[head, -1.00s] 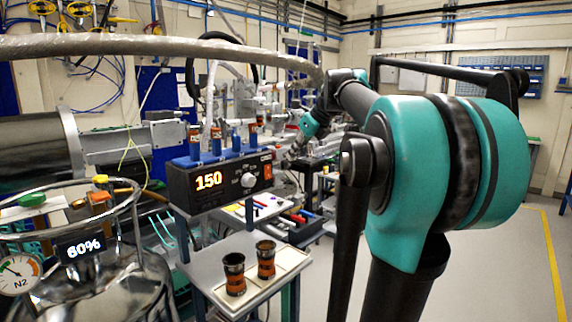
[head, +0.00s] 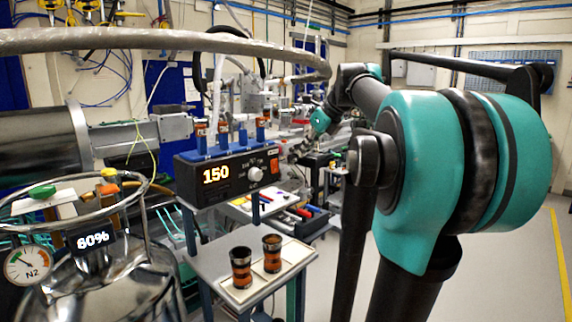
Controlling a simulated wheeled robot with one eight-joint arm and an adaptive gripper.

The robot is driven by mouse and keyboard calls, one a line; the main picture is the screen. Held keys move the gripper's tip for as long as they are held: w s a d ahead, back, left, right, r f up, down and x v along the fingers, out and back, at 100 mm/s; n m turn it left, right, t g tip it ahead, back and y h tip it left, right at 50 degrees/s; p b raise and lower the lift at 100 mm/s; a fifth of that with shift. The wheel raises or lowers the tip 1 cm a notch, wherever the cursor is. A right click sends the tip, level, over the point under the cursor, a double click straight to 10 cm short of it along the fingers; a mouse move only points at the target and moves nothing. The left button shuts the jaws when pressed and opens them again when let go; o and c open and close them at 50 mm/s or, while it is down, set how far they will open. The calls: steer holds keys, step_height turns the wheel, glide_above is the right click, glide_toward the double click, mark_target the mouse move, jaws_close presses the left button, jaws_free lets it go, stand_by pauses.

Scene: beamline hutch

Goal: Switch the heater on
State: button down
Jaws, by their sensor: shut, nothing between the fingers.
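The switch's position is too small to tell. My gripper (head: 295,154) is small and dark at the end of my teal arm, just right of the heater's switch end in the picture. It looks shut and empty. I cannot tell its exact distance from the switch, and no contact is visible.
Two dark and copper cups (head: 241,267) stand on a pale tray (head: 285,279) below the heater. A steel vessel with an N2 gauge (head: 29,265) and a "60%" display (head: 93,240) is at the lower left. A thick hose (head: 160,40) crosses above. Floor (head: 525,270) is clear at right.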

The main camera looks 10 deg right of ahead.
mark_target(275, 166)
steer(key=w+a+r+x, duration=0.1)
steer(key=x, duration=1.1)
steer(key=shift+w+a, duration=0.35)
steer(key=shift+w, duration=0.25)
steer(key=shift+w+a, duration=0.2)
